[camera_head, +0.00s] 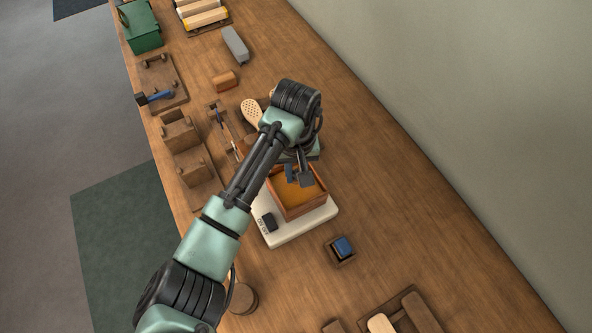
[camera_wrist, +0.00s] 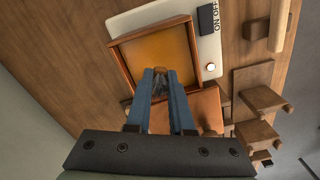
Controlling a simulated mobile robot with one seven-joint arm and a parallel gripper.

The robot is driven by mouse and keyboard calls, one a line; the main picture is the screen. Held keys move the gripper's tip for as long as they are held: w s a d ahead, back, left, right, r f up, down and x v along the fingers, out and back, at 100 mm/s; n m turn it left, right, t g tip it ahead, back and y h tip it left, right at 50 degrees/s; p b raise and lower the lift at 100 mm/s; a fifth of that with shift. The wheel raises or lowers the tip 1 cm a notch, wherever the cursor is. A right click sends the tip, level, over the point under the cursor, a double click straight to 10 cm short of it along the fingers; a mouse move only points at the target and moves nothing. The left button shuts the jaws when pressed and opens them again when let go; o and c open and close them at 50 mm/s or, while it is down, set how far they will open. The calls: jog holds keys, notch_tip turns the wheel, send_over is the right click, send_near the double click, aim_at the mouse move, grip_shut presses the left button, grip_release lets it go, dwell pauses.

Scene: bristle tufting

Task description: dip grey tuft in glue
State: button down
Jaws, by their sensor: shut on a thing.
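My gripper (camera_wrist: 161,77) is shut on a small grey tuft (camera_wrist: 160,88) with a brownish end, seen between its two blue fingers in the wrist view. In the head view my gripper (camera_head: 301,178) is over the glue tray, and the tuft cannot be made out there. The glue tray (camera_wrist: 117,72) is a square wooden frame holding amber glue (camera_wrist: 158,48). In the head view the tray (camera_head: 306,207) sits on a white heater (camera_head: 300,228). The fingertips are near one wall of the tray. I cannot tell whether the tuft touches the glue.
The heater has a dark ON/OFF switch (camera_wrist: 208,18) and a lit round lamp (camera_wrist: 210,67). A small holder with a blue block (camera_head: 343,246) stands close by. A perforated wooden brush head (camera_head: 251,113) lies behind my arm. The bench along the wall side is clear.

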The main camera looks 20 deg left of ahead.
jog(key=shift+r+p, duration=2.75)
jog(key=shift+r, duration=0.05)
